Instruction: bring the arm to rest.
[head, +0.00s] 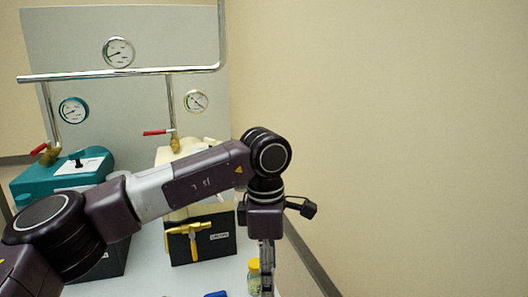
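My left arm comes in from the lower left and reaches across the front of the equipment. It bends at a black joint and points down at its end. My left gripper (267,280) hangs at the bottom of the picture, seen edge-on, with its tips at or below the frame edge. I cannot tell whether it is open or shut, or whether it holds anything. A small jar with a yellow lid (254,277) shows just left of it. I cannot tell whether they touch. My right gripper is not in view.
Behind my arm stand a teal unit (90,165) and a cream unit (175,155), with red-handled valves, pipes and gauges (118,52). A black box (219,240) with a yellow handle (188,232) sits below. A blue item (215,294) is cut off. A bare wall fills the right.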

